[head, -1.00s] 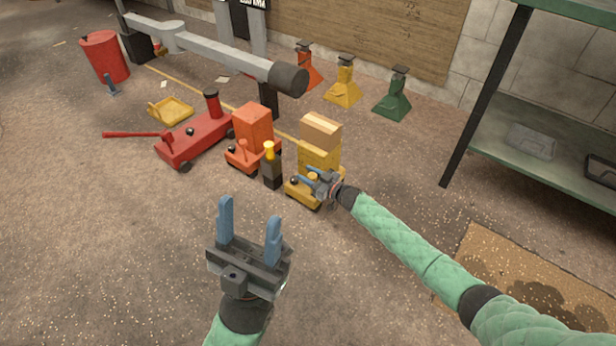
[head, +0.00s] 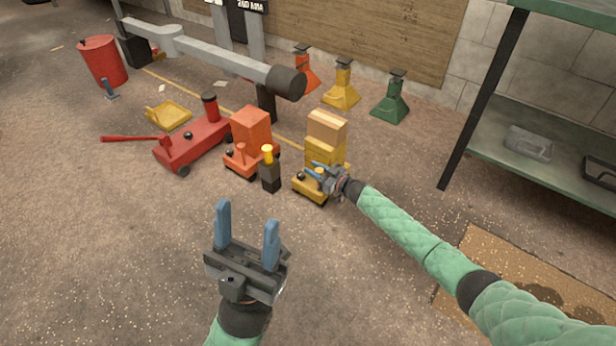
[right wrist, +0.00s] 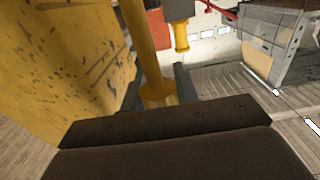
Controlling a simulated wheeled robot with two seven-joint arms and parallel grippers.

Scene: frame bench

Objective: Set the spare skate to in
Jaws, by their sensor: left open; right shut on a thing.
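A yellow skate (head: 306,190), a low wheeled base, stands on the floor with a yellow block (head: 324,156) and a tan box (head: 327,127) on it. My right gripper (head: 318,171) is shut on its upright yellow handle, which shows between the fingers in the right wrist view (right wrist: 148,50). An orange skate (head: 238,162) with an orange block (head: 251,131) stands to its left. A dark post with a yellow top (head: 270,172) stands between them. I cannot tell which skate is called spare. My left gripper (head: 246,238) is open and empty above bare floor, nearer to me.
A red floor jack (head: 190,146) with a long handle stands left of the orange skate. A grey lift arm (head: 225,57) reaches over behind. Orange, yellow and green stands (head: 391,97) line the wall. A shelf (head: 555,155) is at right. The near floor is clear.

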